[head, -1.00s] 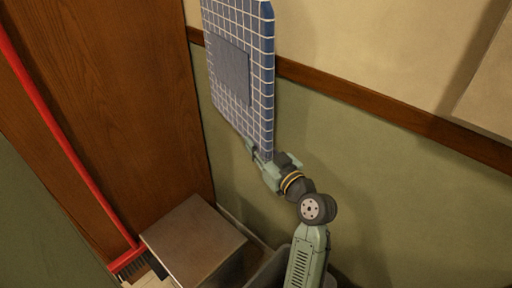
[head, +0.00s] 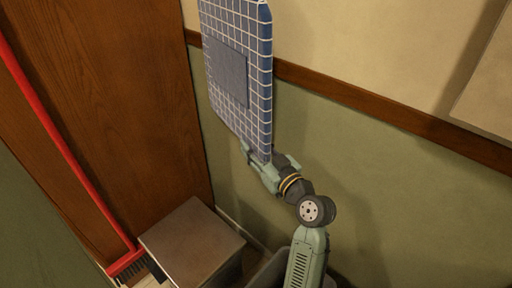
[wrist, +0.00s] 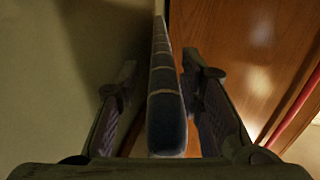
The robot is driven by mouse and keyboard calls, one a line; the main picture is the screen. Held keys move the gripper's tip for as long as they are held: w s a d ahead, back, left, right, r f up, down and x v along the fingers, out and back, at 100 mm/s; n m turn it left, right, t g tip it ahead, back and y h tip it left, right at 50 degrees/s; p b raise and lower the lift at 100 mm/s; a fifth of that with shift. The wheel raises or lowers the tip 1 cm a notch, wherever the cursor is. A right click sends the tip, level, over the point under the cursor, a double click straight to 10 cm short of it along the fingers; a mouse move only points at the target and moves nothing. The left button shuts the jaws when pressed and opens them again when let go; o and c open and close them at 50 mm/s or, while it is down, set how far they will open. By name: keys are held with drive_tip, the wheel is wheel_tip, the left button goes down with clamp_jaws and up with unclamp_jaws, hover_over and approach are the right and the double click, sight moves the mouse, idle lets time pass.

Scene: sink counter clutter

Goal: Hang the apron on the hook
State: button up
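The apron (head: 235,75), blue with a white grid and a plain blue pocket, is upright near the wall in the head view. Its top is cut off by the frame edge, and the hook is not in view. My gripper (head: 265,154) is at the apron's lower right corner, with a finger on each side of it. In the wrist view the apron's edge (wrist: 164,115) runs between the two fingers, with visible gaps beside it. The fingers are open around the apron, not clamped on it.
A brown box-like bin (head: 193,243) stands on the floor below. A red-handled broom (head: 68,150) leans at the left by a wooden door (head: 130,90). A wooden rail (head: 400,118) crosses the wall. A dark grey bin (head: 270,268) is partly hidden behind my arm.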

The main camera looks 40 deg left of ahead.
drive_tip(key=shift+o, duration=0.3)
drive_tip(key=shift+d, duration=0.15)
drive_tip(key=v, duration=1.1)
drive_tip(key=shift+s+d, duration=0.2)
drive_tip(key=shift+d, duration=0.1)
